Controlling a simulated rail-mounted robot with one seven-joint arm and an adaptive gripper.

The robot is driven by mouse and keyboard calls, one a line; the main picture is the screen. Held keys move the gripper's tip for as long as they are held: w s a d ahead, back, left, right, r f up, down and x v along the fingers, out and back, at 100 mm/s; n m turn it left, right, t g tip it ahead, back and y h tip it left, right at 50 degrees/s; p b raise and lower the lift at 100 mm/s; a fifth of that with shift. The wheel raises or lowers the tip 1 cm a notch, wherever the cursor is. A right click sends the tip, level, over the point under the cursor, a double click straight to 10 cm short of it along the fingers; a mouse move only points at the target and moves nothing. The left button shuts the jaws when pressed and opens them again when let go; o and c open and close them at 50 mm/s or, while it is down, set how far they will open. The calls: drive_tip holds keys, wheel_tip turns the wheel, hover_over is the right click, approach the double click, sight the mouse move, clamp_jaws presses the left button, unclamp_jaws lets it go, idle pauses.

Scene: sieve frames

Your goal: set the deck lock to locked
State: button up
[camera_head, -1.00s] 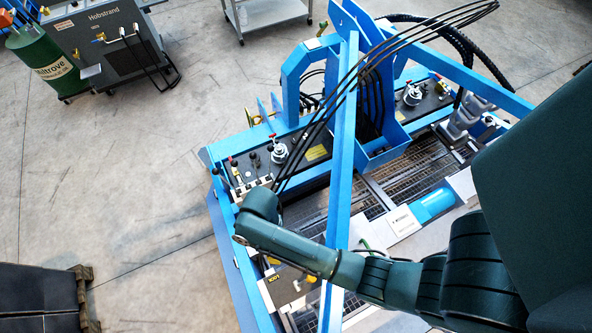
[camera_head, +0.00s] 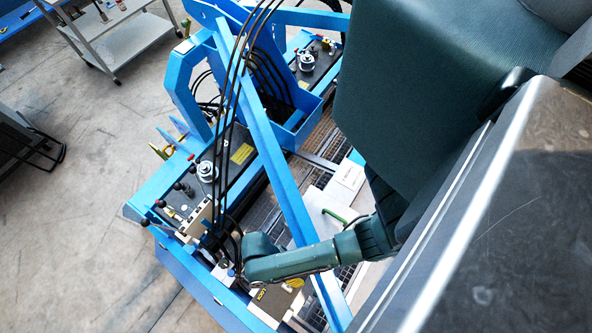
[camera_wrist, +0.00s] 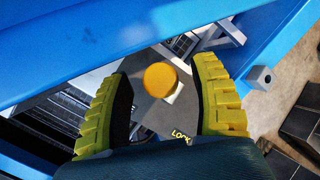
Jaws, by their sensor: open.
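The deck lock shows in the wrist view as a round yellow knob (camera_wrist: 160,80) on a dark plate (camera_wrist: 150,112), with a pale piece beside the knob. Yellow lettering on the plate reads "LOCK". In the head view the knob (camera_head: 296,282) and plate (camera_head: 272,303) lie at the blue frame's near end, partly hidden by my arm. My gripper (camera_wrist: 163,68) is open, its two yellow-padded fingers either side of the knob with gaps on both sides. Its height above the knob is hard to judge. My arm hides the gripper in the head view. I cannot read the lock's setting.
A blue beam (camera_wrist: 110,35) crosses close by in the wrist view, and a diagonal blue bar (camera_head: 270,150) stands beside my arm in the head view. Black hoses (camera_head: 228,130) hang near my wrist. A panel with a white valve (camera_head: 207,171) is farther up the frame.

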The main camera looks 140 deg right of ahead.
drive_tip(key=shift+a+f, duration=0.15)
drive_tip(key=shift+f, duration=0.1)
clamp_jaws()
